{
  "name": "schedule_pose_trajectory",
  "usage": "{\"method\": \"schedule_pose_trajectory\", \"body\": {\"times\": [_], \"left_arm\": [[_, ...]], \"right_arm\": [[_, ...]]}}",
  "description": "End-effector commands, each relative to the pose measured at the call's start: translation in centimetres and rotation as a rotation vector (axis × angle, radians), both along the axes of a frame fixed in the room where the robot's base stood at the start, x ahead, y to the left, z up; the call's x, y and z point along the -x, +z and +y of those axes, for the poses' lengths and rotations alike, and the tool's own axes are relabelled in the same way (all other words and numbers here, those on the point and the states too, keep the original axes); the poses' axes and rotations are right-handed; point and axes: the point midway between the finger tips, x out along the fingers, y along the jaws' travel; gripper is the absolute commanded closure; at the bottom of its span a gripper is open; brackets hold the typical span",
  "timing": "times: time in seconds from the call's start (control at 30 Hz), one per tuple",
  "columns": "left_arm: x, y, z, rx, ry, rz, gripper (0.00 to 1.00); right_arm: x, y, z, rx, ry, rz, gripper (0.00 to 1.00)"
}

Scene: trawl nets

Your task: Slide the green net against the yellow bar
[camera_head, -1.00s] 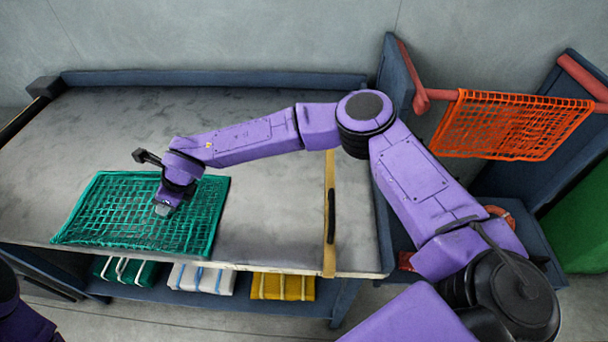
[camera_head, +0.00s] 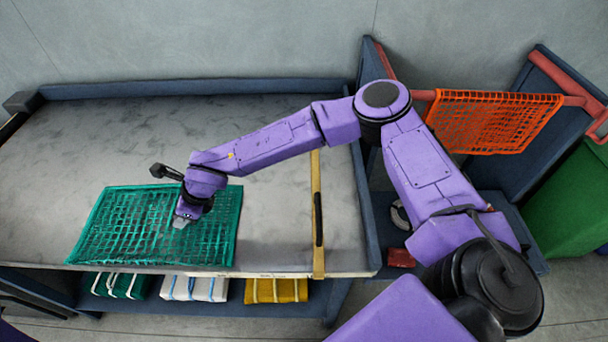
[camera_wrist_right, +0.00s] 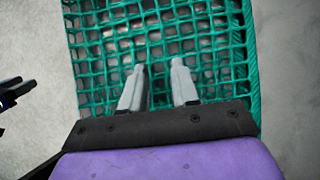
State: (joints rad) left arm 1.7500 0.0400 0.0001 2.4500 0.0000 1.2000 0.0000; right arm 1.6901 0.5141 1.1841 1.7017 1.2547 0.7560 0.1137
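The green net (camera_head: 120,222) lies flat on the grey table, its near edge close to the table's front edge. The yellow bar (camera_head: 317,190) runs front to back across the table to the net's right. A strip of bare table separates them. My right gripper (camera_head: 180,222) points down over the middle of the net. In the right wrist view its two fingers (camera_wrist_right: 160,82) are apart over the mesh, with mesh showing between them. Whether the tips press on the net is hard to tell. My left gripper is out of view.
The bar has a black handle (camera_head: 319,220). An orange net (camera_head: 490,122) hangs from a red rail at the right. Folded green, white and yellow nets (camera_head: 276,290) lie on a shelf below the table. The table behind the green net is clear.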

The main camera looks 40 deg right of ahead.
Motion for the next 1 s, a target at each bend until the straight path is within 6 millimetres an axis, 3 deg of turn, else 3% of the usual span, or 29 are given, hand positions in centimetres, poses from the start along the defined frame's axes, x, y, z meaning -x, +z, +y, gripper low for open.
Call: {"method": "schedule_pose_trajectory", "body": {"times": [1.0], "left_arm": [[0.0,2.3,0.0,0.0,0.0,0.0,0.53]], "right_arm": [[4.1,0.0,-6.0,0.001,-0.002,0.003,0.7]]}}
